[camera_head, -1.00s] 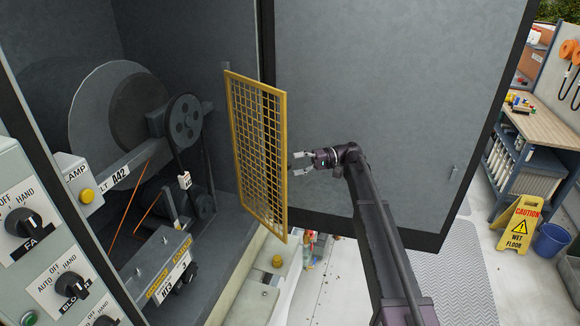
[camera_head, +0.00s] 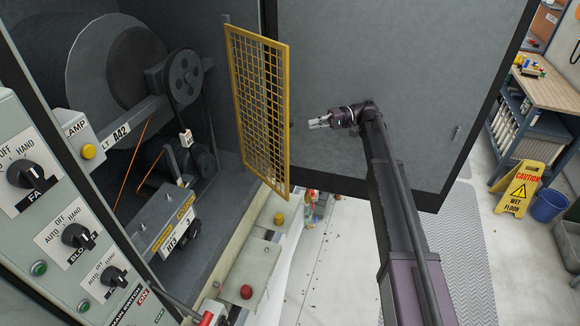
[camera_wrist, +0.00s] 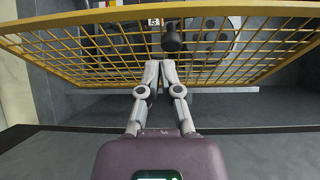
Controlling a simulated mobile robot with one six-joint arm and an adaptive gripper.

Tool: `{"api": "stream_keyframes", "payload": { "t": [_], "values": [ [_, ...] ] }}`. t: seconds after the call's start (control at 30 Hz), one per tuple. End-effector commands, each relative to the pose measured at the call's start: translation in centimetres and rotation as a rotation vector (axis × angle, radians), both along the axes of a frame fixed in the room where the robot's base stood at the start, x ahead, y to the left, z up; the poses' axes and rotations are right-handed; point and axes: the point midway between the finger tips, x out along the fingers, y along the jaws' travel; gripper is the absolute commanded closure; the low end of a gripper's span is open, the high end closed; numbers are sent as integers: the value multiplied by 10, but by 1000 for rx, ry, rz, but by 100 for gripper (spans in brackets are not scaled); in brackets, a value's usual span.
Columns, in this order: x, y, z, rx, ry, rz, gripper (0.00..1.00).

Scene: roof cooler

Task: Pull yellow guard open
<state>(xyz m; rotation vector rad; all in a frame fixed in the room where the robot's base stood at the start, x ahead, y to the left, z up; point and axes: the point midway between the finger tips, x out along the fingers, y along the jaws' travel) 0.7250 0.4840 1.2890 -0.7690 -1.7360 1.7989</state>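The yellow guard (camera_head: 262,110), a mesh panel in a yellow frame, stands upright in front of the open cabinet, beside the grey door panel. In the wrist view the guard (camera_wrist: 100,48) stretches across the top of the picture. A dark round knob (camera_wrist: 171,40) shows at the guard, just beyond my fingertips. My gripper (camera_head: 312,123) is to the right of the guard's right edge, with a visible gap between them. In the wrist view my gripper (camera_wrist: 160,66) has its fingertips drawn together, with nothing seen between them.
Inside the cabinet are a belt pulley (camera_head: 185,76) and a motor. A control panel (camera_head: 62,215) with knobs is at the left. The grey door (camera_head: 400,70) stands behind my arm. A wet floor sign (camera_head: 519,190) and blue bucket (camera_head: 549,205) are far right.

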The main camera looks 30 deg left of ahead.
Motion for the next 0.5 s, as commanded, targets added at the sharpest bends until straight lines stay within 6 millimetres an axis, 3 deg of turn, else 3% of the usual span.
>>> {"api": "stream_keyframes", "payload": {
  "t": [0.17, 0.5],
  "values": [
    [-15, -38, -31, -112, -50, -65, 100],
    [-50, -157, -121, -484, -213, -265, 100]
  ]
}}
